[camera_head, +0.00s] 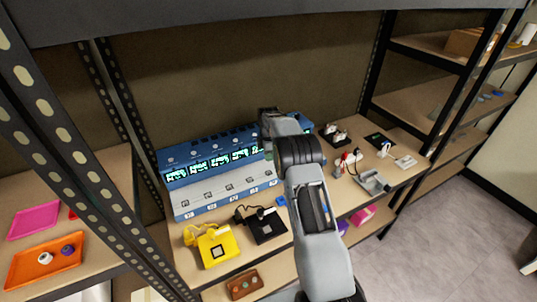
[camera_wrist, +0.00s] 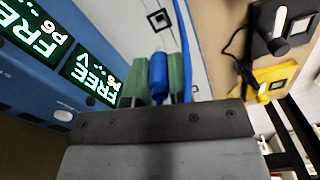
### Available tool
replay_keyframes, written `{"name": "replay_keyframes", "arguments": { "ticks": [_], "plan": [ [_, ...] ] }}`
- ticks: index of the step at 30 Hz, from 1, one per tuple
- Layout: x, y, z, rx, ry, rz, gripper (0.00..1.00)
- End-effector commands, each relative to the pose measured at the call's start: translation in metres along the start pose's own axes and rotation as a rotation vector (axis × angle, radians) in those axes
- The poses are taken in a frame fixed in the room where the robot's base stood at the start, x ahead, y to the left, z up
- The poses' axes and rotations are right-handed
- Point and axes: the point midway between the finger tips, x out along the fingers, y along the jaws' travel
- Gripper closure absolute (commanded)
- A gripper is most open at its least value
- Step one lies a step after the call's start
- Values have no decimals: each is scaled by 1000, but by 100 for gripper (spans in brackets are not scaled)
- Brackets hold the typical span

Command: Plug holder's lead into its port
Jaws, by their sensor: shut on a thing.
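In the wrist view, my gripper (camera_wrist: 157,66) is shut on a blue plug (camera_wrist: 157,78), held between its two green fingers. The plug's tip points toward the pale lower face of the blue console (camera_wrist: 128,30); I cannot tell whether it touches. A blue lead (camera_wrist: 186,45) runs along the right of the fingers. A black-and-white square mark (camera_wrist: 160,18) lies on the face beyond the plug. In the head view, the console (camera_head: 215,143) has a row of lit displays and ports below. My arm hides the gripper and plug at its right part. A small blue piece (camera_head: 281,201) shows beside my arm.
A yellow holder (camera_head: 213,250) and a black holder (camera_head: 266,225) with leads sit before the console. Grey and dark devices (camera_head: 372,182) lie on the bench to the right. Black shelf posts (camera_head: 110,90) flank the bench. An orange tray (camera_head: 42,262) is at left.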

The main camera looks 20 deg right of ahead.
Motion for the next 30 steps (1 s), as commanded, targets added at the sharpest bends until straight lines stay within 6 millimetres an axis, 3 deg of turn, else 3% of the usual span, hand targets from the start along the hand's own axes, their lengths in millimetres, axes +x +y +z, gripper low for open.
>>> {"name": "replay_keyframes", "arguments": {
  "ticks": [17, 30],
  "plan": [
    [7, 0, 0, 0, 0, 0, 100],
    [36, 0, 0, 0, 0, -1, 100]
  ]
}}
